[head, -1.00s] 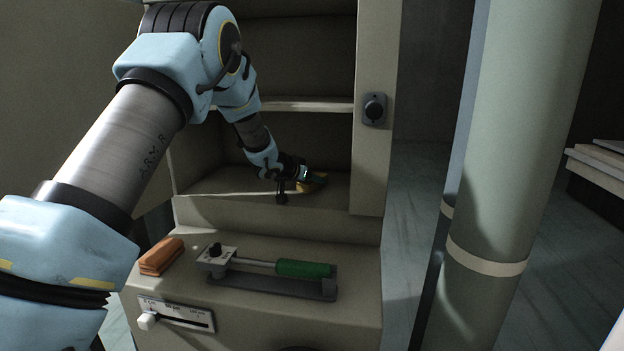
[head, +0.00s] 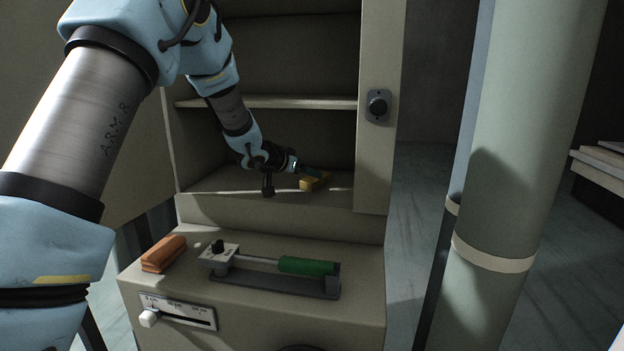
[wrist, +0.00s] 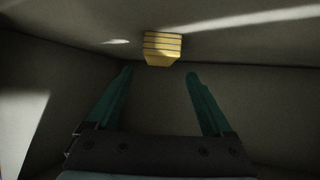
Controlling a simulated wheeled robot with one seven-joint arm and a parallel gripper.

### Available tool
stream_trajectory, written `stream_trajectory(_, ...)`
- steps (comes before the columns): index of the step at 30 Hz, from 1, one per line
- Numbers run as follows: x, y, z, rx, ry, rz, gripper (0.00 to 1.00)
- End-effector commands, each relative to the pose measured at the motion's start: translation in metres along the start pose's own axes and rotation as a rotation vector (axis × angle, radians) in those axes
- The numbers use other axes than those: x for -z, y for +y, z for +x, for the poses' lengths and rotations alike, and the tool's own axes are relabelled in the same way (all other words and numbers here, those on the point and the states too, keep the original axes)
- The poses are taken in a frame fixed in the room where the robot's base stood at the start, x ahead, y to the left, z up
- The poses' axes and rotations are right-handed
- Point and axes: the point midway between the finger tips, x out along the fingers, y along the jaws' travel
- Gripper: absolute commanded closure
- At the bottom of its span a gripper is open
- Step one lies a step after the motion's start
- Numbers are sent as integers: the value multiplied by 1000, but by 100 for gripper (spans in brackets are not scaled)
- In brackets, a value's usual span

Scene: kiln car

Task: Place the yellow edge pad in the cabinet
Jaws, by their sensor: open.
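The yellow edge pad (head: 314,182) lies on the bottom floor of the open cabinet (head: 270,102), toward its right side. In the wrist view the pad (wrist: 162,47) shows as a small yellow block with dark stripes, beyond the fingertips. My gripper (head: 318,172) reaches into the lower compartment from the left, close to the pad. In the wrist view my gripper (wrist: 158,74) has its two green fingers spread apart with nothing between them. A gap shows there between the fingertips and the pad.
A shelf (head: 290,103) crosses the cabinet above my gripper. The ledge in front holds an orange block (head: 164,253) and a green-handled tool (head: 305,266) on a dark base. A thick pillar (head: 520,130) stands at right. The cabinet's right frame carries a dark knob (head: 378,105).

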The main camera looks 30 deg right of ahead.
Motion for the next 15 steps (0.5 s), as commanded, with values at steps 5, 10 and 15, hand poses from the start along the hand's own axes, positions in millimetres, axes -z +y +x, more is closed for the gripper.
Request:
stream_trajectory(5,0,-1,-33,1,2,0,15)
stream_trajectory(10,0,0,-49,0,2,0,15)
stream_trajectory(15,0,1,-53,-1,0,0,15)
